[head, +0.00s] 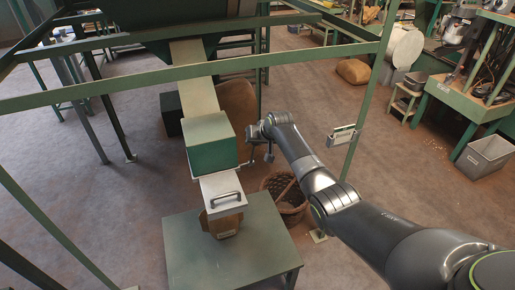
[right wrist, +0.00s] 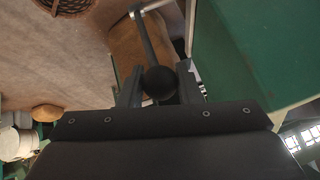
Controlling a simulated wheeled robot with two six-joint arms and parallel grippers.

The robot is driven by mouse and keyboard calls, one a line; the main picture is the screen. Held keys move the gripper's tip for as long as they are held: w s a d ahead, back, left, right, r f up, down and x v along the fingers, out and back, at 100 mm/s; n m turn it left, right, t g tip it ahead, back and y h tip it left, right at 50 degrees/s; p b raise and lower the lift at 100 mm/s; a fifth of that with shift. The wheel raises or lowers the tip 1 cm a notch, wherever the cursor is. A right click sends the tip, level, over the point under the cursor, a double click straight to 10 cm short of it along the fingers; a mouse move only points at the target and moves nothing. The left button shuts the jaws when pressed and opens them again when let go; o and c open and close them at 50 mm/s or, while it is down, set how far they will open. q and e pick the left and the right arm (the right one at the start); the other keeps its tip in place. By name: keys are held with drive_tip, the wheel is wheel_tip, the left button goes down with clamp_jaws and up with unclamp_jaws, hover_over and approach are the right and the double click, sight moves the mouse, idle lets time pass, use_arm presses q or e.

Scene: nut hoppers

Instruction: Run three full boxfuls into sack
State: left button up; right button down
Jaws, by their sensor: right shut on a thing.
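A green measuring box (head: 212,155) sits under a long pale chute (head: 194,75) in the head view. Below it is a pale metal outlet with a dark handle (head: 225,196). A brown sack or container (head: 225,226) stands under the outlet on a green table (head: 254,232); its inside is hidden. My right gripper (head: 263,138) is beside the box's right side. In the right wrist view, the fingers (right wrist: 160,88) are shut around a black ball knob (right wrist: 159,80) on a grey lever (right wrist: 143,37). The box's green side (right wrist: 235,55) is close by. My left gripper is out of view.
A wicker basket (head: 284,207) is on the floor right of the table. A large brown sack-like thing (head: 238,104) stands behind the box. A green frame rail (head: 120,86) crosses in front of the chute. A grey bin (head: 486,156) lies far right.

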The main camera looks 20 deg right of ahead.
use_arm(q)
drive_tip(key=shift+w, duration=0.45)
use_arm(e)
drive_tip(key=shift+w+r, duration=0.4)
drive_tip(key=shift+w, duration=0.45)
drive_tip(key=c, duration=1.5)
unclamp_jaws()
drive_tip(key=o, duration=0.4)
drive_tip(key=shift+w+a+f, duration=0.1)
drive_tip(key=shift+f, duration=0.05)
drive_tip(key=shift+v, duration=0.95)
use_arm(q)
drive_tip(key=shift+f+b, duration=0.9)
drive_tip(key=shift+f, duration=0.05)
use_arm(e)
drive_tip(key=v, duration=1.5)
drive_tip(key=shift+s, duration=0.35)
